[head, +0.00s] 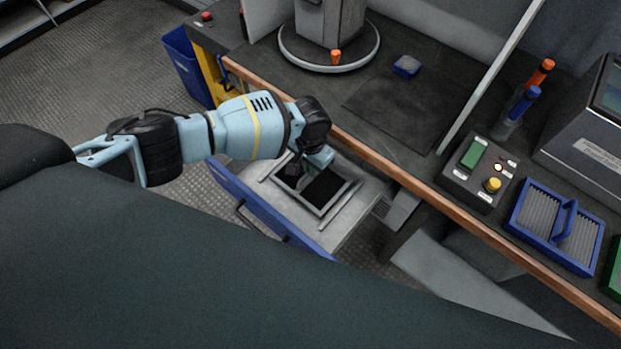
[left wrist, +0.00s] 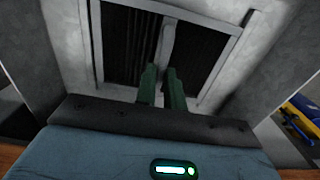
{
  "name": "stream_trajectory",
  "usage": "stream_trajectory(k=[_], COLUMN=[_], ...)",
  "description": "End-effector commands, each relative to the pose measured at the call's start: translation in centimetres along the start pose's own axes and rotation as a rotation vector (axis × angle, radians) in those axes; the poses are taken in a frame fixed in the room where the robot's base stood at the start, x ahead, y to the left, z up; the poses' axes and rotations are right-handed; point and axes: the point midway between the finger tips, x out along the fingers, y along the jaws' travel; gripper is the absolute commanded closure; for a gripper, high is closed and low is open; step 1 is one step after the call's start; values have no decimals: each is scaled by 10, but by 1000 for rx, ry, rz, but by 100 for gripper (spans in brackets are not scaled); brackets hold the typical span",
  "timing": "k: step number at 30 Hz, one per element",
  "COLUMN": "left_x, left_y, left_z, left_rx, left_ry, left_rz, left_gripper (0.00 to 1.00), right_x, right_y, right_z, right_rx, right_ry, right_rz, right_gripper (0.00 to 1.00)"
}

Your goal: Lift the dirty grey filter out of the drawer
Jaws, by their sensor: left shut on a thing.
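The dirty grey filter (head: 325,190) has a light grey frame, dark panels and a middle bar. It is in the open drawer (head: 352,222) with the blue front (head: 262,212). My left gripper (head: 300,172) reaches down over the filter. In the left wrist view its two green fingers (left wrist: 162,85) are shut on the filter's middle bar (left wrist: 167,45). My right gripper is not in view.
The bench's wooden edge (head: 400,176) runs right beside the drawer. On the bench are a blue-framed filter (head: 556,226), a control box (head: 480,172) with a yellow button, and a round-based column (head: 330,50). A blue bin (head: 187,65) stands behind the arm.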

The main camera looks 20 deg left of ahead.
Motion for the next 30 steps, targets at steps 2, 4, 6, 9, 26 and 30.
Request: stream_trajectory(k=[2,4,6,9,26,30], left_x=[0,0,0,0,-79,-114], left_y=[0,0,0,0,0,0], left_z=[0,0,0,0,-2,-2], left_rx=[0,0,0,0,0,1], left_ry=[0,0,0,0,8,7], left_rz=[0,0,0,0,1,0], left_gripper=[100,100,100,100,100,100], right_x=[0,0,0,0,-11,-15], right_y=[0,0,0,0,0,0], right_z=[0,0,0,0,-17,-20], right_rx=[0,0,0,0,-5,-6], right_ry=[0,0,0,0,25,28], right_rz=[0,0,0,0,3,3], right_gripper=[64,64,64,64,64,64])
